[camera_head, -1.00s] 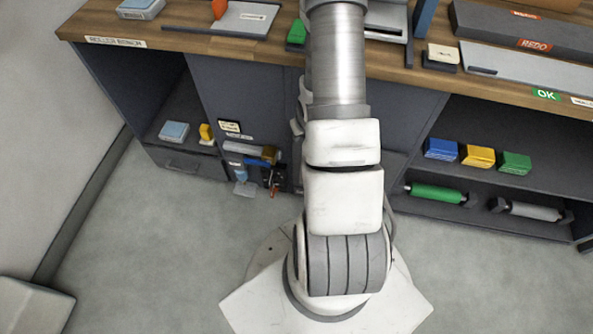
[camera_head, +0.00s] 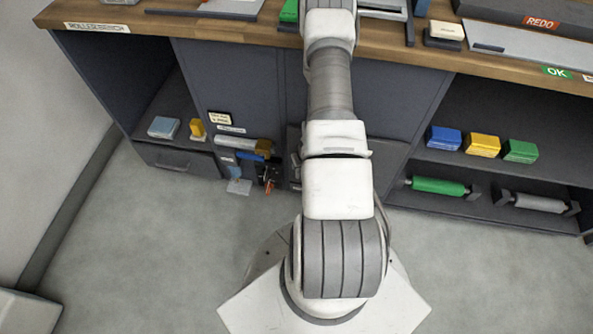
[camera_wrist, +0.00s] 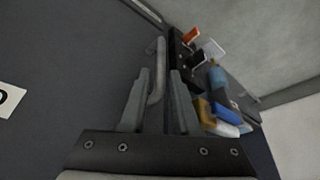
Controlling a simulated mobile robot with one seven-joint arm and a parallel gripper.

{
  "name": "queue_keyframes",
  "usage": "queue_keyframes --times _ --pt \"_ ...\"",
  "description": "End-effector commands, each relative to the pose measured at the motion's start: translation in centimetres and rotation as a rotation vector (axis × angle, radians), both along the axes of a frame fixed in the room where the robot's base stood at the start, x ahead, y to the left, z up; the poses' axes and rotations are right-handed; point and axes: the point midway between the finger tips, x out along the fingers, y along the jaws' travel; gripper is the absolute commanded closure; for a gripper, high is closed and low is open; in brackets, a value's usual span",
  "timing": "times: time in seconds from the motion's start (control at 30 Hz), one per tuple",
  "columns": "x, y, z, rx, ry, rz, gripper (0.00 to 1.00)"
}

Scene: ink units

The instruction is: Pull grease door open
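The dark grey door panel (camera_head: 398,95) is behind my arm in the head view and looks shut. It fills the left of the wrist view (camera_wrist: 75,65). A grey bar handle (camera_wrist: 156,75) stands off the panel near its edge. My gripper (camera_wrist: 160,73) is open, with its two fingers apart and the handle's near end between them in the picture. I cannot tell whether either finger touches the bar. In the head view my arm hides the gripper. Only part of a white label (camera_wrist: 8,98) shows, so I cannot read the door's name.
Hanging tools and a roller (camera_head: 242,146) are close beside the handle, near the gripper's right finger in the wrist view. A wooden worktop (camera_head: 230,30) overhangs the doors. Open shelves (camera_head: 480,180) hold blocks and rollers at right. The floor in front is clear.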

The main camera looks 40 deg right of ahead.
Motion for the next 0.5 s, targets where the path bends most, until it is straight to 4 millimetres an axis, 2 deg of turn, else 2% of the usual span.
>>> queue_keyframes --times 0.03,0.2,0.33,0.5 --pt "0.4 -0.1 -1.6 0.001 0.001 0.000 0.70" --pt "1.7 -0.4 -4.4 0.000 -0.001 0.001 0.70" --pt "2.3 -0.6 -5.9 0.000 -0.001 0.001 0.70" --pt "2.7 -0.7 -6.7 0.000 -0.001 0.001 0.70"
